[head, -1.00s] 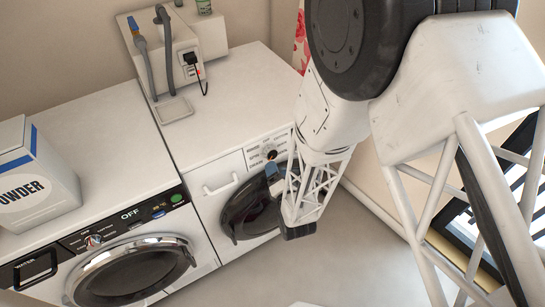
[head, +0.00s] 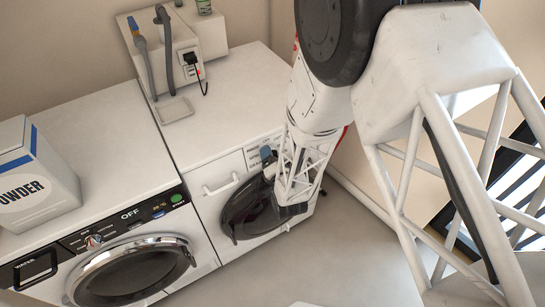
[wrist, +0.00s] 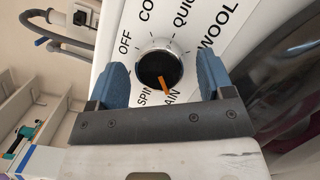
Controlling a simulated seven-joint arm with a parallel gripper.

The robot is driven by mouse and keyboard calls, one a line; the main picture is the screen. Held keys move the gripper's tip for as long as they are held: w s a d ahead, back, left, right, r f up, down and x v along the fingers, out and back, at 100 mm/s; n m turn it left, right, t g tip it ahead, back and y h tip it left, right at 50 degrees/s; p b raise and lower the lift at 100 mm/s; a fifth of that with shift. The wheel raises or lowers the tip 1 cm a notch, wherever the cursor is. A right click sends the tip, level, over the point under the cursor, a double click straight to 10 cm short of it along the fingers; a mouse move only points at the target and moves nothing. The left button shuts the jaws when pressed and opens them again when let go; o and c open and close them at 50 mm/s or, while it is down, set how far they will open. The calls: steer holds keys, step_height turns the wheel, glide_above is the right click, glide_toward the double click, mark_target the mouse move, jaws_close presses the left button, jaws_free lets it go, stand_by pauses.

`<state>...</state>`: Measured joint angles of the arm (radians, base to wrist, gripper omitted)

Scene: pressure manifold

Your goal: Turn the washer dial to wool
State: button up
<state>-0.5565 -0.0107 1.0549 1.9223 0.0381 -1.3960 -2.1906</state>
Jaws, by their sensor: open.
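The dial (wrist: 158,69) is a round black knob with a silver ring and an orange pointer, on the white front panel. Its pointer aims down and slightly right in the wrist view, at a label partly hidden and ending in "AIN". The WOOL label (wrist: 221,27) is to the upper right. My gripper (wrist: 164,66) is open, with one blue finger on each side of the dial; I cannot tell whether they touch it. In the head view my gripper (head: 268,158) is at the panel of the right white machine (head: 215,205) and hides the dial.
The right machine's dark round door (head: 250,210) is just below my gripper. A second machine with a chrome-ringed door (head: 132,277) stands to the left, with a powder box (head: 38,180) on top. A box with hoses (head: 165,50) stands behind. The floor in front is clear.

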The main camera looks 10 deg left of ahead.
steer(key=c, duration=0.9)
